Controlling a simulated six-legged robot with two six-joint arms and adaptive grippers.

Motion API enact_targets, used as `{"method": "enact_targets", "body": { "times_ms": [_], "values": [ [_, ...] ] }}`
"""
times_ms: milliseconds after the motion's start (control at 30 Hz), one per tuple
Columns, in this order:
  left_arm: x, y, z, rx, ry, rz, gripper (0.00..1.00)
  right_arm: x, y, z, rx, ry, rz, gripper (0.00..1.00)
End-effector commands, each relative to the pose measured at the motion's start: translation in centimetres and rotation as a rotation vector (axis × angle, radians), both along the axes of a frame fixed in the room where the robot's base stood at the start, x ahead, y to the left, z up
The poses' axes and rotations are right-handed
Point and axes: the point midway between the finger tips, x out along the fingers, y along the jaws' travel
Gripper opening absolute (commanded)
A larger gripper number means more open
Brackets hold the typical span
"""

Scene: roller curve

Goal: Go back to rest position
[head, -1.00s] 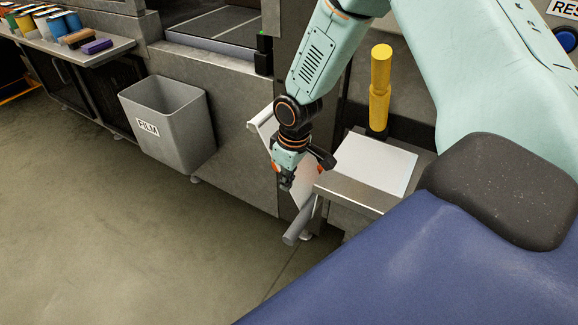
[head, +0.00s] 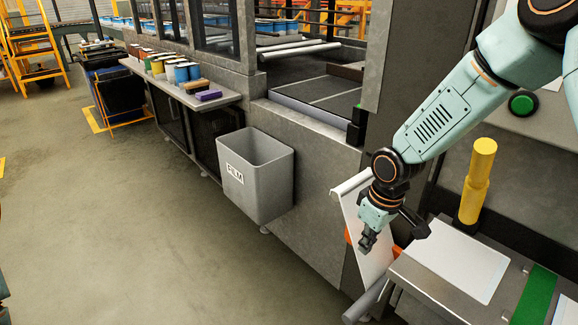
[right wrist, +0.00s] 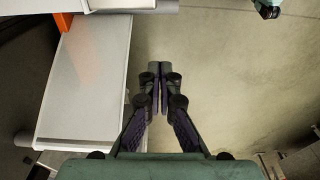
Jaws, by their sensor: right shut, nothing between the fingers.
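My right gripper (head: 367,243) hangs from its pale green arm at the right of the head view, in front of a white panel (head: 362,262). In the right wrist view its fingers (right wrist: 157,88) are together with nothing between them, over the bare floor beside a white surface (right wrist: 85,85). My left gripper is not in view.
A grey bin marked FILM (head: 256,178) stands against the machine. A steel table (head: 420,284) with a white sheet (head: 458,260) and a yellow cylinder (head: 477,180) is beside the right gripper. A shelf (head: 172,88) holds several cans. The floor (head: 130,240) at left is clear.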

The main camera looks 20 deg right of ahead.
Motion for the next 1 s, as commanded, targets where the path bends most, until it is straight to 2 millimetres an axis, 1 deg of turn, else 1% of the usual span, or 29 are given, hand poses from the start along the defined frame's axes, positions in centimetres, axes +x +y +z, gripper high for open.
{"method": "enact_targets", "body": {
  "times_ms": [67,167,267,333,367,400,467,567,600,667,700,733,767,800,900,1000],
  "values": [
    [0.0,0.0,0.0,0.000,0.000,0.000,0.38,0.1,0.0,0.0,0.001,-0.004,-0.003,0.00],
    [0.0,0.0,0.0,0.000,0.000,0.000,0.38,1.1,0.5,0.1,0.023,-0.052,-0.025,0.00],
    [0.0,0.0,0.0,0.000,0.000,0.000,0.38,2.3,2.1,0.2,0.092,-0.141,-0.089,0.00],
    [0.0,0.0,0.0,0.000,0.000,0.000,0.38,2.5,3.9,0.0,0.149,-0.200,-0.150,0.00],
    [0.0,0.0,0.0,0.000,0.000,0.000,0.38,2.2,4.7,-0.6,0.169,-0.214,-0.174,0.00],
    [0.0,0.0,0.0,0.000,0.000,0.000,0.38,1.6,5.7,-1.4,0.191,-0.227,-0.212,0.00],
    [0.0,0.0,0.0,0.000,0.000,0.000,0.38,0.2,7.0,-2.9,0.213,-0.238,-0.268,0.00],
    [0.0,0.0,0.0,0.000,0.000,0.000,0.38,-3.4,8.5,-6.0,0.218,-0.229,-0.359,0.00],
    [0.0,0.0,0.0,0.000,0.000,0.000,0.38,-5.5,8.9,-7.4,0.206,-0.216,-0.396,0.00],
    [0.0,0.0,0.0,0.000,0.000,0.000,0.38,-8.9,9.3,-9.3,0.177,-0.190,-0.441,0.00],
    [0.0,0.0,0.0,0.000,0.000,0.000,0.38,-11.2,9.4,-10.5,0.153,-0.170,-0.462,0.00],
    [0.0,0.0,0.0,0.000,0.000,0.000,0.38,-13.0,9.4,-11.2,0.133,-0.150,-0.473,0.00],
    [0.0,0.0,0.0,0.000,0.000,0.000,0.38,-14.8,9.4,-11.9,0.111,-0.130,-0.483,0.00],
    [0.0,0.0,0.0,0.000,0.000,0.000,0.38,-17.1,9.3,-12.6,0.085,-0.099,-0.487,0.00],
    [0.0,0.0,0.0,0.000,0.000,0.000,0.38,-22.0,9.4,-14.0,0.032,-0.013,-0.476,0.00],
    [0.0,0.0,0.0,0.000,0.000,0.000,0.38,-25.6,9.5,-14.9,0.002,0.064,-0.449,0.00]
  ]
}}
